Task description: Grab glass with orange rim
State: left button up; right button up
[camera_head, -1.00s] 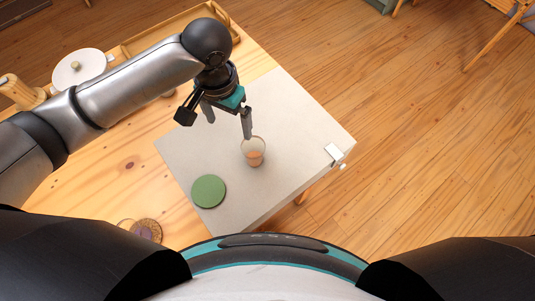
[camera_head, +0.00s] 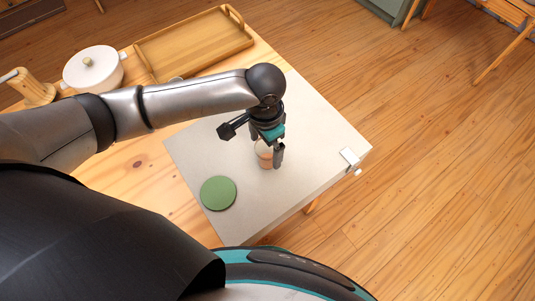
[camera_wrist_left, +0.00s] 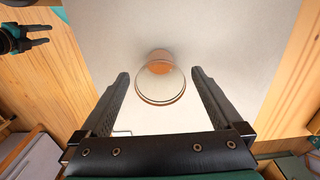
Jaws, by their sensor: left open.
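The glass with the orange rim (camera_wrist_left: 161,88) is clear with an orange-brown tint and stands on the pale grey slab (camera_head: 310,120). In the head view the glass (camera_head: 264,157) is partly hidden behind my left gripper (camera_head: 272,160). In the left wrist view my left gripper (camera_wrist_left: 160,80) is open, with one finger on each side of the glass and a visible gap on both sides. My right gripper (camera_wrist_left: 38,36) shows at the upper left of the left wrist view, its two fingers apart and empty.
A green round disc (camera_head: 218,193) lies on the slab near the glass. A white lidded pot (camera_head: 93,70) and a wooden tray (camera_head: 195,45) stand at the back left of the wooden table. A white clamp (camera_head: 349,158) sits at the slab's right edge.

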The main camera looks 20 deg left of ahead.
pick_arm(q)
jog(key=f+b, duration=0.1)
jog(key=f, duration=0.2)
jog(key=f+b, duration=0.1)
jog(key=f, duration=0.1)
jog(key=shift+w+d+f, duration=0.15)
jog(key=shift+w+f, duration=0.05)
jog(key=shift+f, duration=0.2)
jog(key=c, duration=1.5)
